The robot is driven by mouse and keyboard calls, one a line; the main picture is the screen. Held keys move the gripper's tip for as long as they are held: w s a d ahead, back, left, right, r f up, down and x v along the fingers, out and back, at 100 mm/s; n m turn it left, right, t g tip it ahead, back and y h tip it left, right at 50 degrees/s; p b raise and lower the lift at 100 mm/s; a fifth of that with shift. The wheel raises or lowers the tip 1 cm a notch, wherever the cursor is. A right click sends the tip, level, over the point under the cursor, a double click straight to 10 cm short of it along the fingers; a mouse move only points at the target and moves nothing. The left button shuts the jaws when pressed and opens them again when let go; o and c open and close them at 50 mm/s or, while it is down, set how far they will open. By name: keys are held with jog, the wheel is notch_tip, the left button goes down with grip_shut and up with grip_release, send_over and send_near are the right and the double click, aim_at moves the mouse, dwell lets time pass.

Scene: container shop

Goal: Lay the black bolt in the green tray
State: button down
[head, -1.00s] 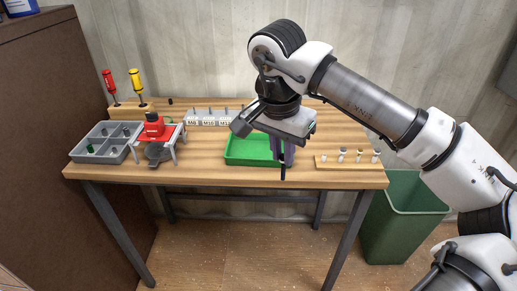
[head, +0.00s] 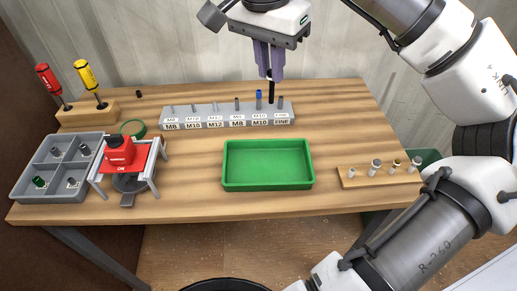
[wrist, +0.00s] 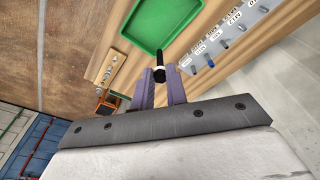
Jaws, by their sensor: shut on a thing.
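My gripper (head: 268,72) is shut on the black bolt (head: 271,92), which hangs upright below the fingers with its head up in the head view. In the wrist view the bolt (wrist: 159,70) sticks out between the purple fingertips (wrist: 160,78). The green tray (head: 267,186) lies empty at the middle of the bench, below the gripper in the head picture. It also shows in the wrist view (wrist: 155,22), beyond the bolt. The bolt is apart from the tray, and its lower end overlaps the grey rack in the head view.
The labelled grey rack (head: 203,121) with several bolts stands behind the tray. A wooden strip (head: 352,183) with several small parts is at right. A red-topped fixture (head: 122,160), a grey divided bin (head: 40,196) and two screwdrivers in a wooden block (head: 75,116) are at left.

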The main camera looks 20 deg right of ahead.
jog(key=shift+w, duration=0.3)
jog(key=shift+f, duration=0.4)
notch_tip(320, 180, down, 18)
jog(key=p, duration=0.3)
jog(key=shift+f+p, duration=0.2)
jog(key=shift+p, duration=0.1)
jog(key=shift+f, duration=0.35)
jog(key=shift+f+b, duration=0.2)
jog(key=shift+b, duration=0.15)
jog(key=c, duration=1.4)
grip_release()
jog(key=shift+r, duration=0.1)
jog(key=shift+r, duration=0.1)
